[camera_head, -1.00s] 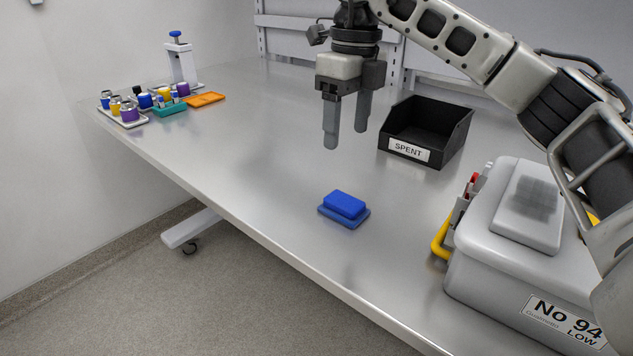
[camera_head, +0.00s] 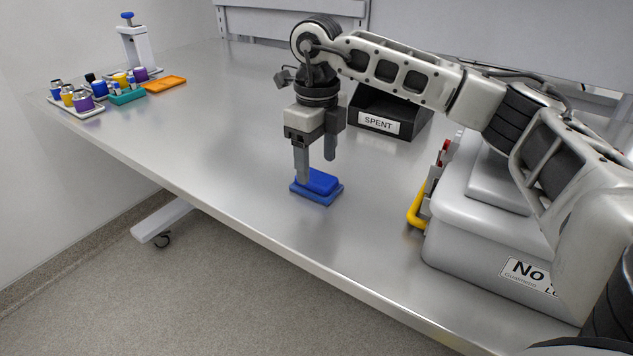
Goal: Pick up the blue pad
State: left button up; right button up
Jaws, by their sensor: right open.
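The blue pad (camera_head: 318,182) is a small bright blue block. It lies on a slightly larger, darker blue base (camera_head: 318,198) on the metal table. My right gripper (camera_head: 316,170) is open and points down over the pad. Its left finger stands in front of the pad's left end and hides a little of it. Its right finger tip is above and behind the pad's right part. I cannot tell whether either finger touches the pad. My left gripper is not in view.
A black bin labelled SPENT (camera_head: 378,124) stands behind the gripper. The table between is clear.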

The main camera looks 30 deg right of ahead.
jog(key=shift+f, duration=1.4)
jog(key=c, duration=1.1)
jog(key=shift+o, duration=0.2)
jog(key=shift+r, duration=0.1)
jog(key=shift+w+r, duration=0.1)
jog(key=shift+r, duration=0.5)
jog(key=s+d+r, duration=0.1)
jog(key=s+r, duration=1)
jog(key=s, duration=0.3)
jog(key=shift+d+r, duration=0.3)
jog(key=shift+d, duration=0.1)
jog(key=shift+o, duration=0.4)
